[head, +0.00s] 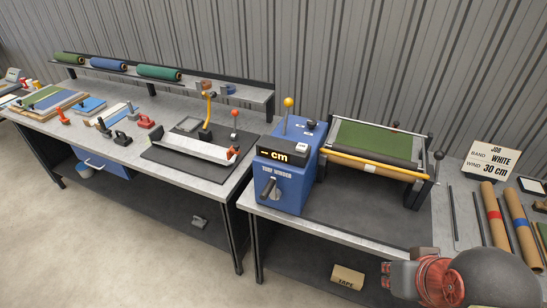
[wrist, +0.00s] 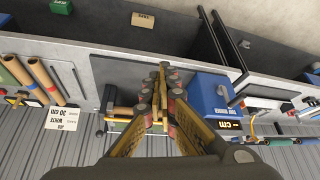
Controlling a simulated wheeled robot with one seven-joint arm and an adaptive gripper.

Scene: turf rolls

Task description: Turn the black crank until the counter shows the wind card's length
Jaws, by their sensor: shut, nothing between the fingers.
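The blue turf winder box (head: 290,175) stands on the right bench, and also shows right of my fingers in the wrist view (wrist: 208,95). Its counter (head: 276,155) reads dashes and "cm", no number. A black crank (head: 437,168) with a round knob is at the right end of the roller frame. The wind card (head: 492,158) reads "BAND WHITE, WIND 30 cm"; it also shows in the wrist view (wrist: 61,119). My gripper (wrist: 167,75) is shut and empty, in front of the bench's right part, apart from the crank. In the wrist view my fingers hide part of the roller frame.
Green turf (head: 372,136) lies on the roller frame behind a yellow bar. Brown tubes (head: 495,215) with red and blue bands lie right of the frame. A tape box (head: 347,277) sits on the lower shelf. The left bench (head: 225,180) holds tools and a tray.

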